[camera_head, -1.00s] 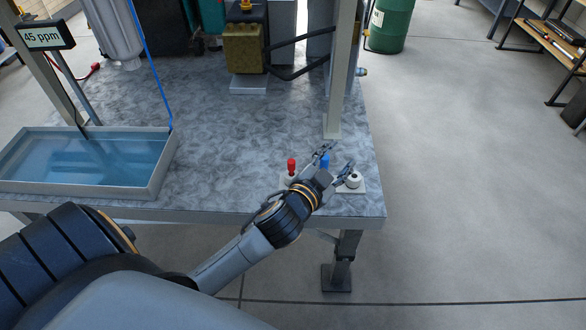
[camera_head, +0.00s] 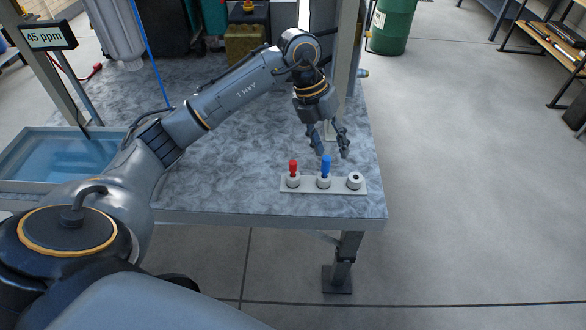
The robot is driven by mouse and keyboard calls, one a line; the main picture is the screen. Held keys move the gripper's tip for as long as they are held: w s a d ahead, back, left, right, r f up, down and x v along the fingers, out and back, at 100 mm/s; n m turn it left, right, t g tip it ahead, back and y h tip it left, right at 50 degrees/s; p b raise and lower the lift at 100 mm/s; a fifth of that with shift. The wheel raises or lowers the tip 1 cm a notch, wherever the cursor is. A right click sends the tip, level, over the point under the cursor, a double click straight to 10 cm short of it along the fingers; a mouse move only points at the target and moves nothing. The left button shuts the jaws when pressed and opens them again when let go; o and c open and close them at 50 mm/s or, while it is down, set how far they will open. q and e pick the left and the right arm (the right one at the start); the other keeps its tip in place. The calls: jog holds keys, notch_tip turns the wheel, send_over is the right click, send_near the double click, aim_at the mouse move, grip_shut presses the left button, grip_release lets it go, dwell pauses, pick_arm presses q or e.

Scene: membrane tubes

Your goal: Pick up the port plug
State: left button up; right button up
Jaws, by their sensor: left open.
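A pale strip (camera_head: 308,190) with three round white sockets lies near the front right corner of the table. A red plug (camera_head: 293,167) stands upright in the left socket and a blue plug (camera_head: 326,167) in the middle one. The right socket (camera_head: 354,181) shows a dark centre and no coloured plug. I cannot tell which of these is the port plug. My left gripper (camera_head: 332,152) points down just above and behind the blue plug in the picture, open, with nothing between its fingers. My right gripper is not in view.
A grey metal post (camera_head: 347,60) rises from the table close behind my left gripper. A tray of blue water (camera_head: 62,156) sits at the left under a display (camera_head: 47,36) reading 45 ppm. The table (camera_head: 230,190) is bare left of the strip.

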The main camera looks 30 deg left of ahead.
pick_arm(q)
jog(key=a+r+n+y, duration=0.2)
jog(key=a+r+y, duration=0.15)
jog(key=a, duration=0.65)
jog(key=p, duration=0.1)
send_over(293, 162)
jog(key=shift+g+y, duration=0.25)
jog(key=shift+g, duration=0.15)
jog(key=f, duration=0.9)
jog(key=shift+s+a+f, duration=0.15)
jog(key=shift+s+a, duration=0.05)
jog(key=shift+s, duration=0.05)
jog(key=shift+w+d+f+p, duration=0.1)
jog(key=shift+f+p, duration=0.35)
jog(key=shift+f, duration=0.9)
jog(key=shift+w+d+f+p, duration=0.1)
jog(key=shift+f+p, duration=0.35)
jog(key=shift+f, duration=0.85)
jog(key=c, duration=0.8)
